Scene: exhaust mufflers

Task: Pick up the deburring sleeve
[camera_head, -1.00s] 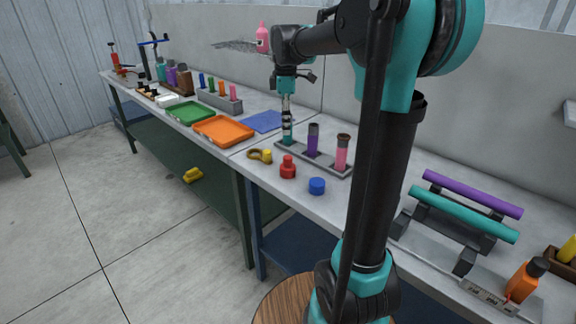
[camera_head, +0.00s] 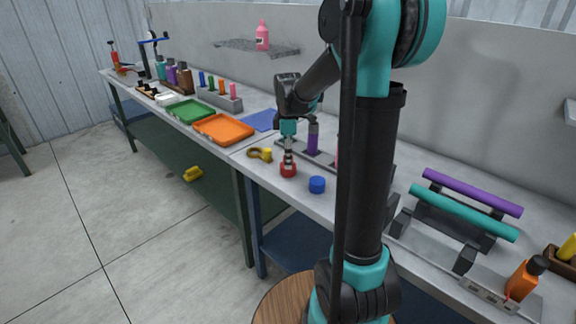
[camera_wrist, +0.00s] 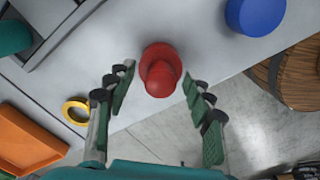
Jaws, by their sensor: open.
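My gripper (camera_head: 288,158) points down at the near bench, right above a red stepped piece (camera_head: 288,171) with a wide round base and a narrower top. In the wrist view the open fingers (camera_wrist: 157,88) stand on either side of the red piece (camera_wrist: 160,70), with gaps on both sides and nothing held. I cannot tell from its looks alone whether this red piece is the deburring sleeve. A short blue cylinder (camera_head: 317,185) stands to its right, also in the wrist view (camera_wrist: 255,14). A yellow piece with a ring (camera_head: 260,154) lies to its left.
A grey rack with a purple cylinder (camera_head: 313,140) stands just behind the red piece. An orange tray (camera_head: 222,129) and a green tray (camera_head: 187,111) lie further left. Teal (camera_head: 464,212) and purple (camera_head: 472,193) tubes rest on a stand at right. The bench's front edge is close.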

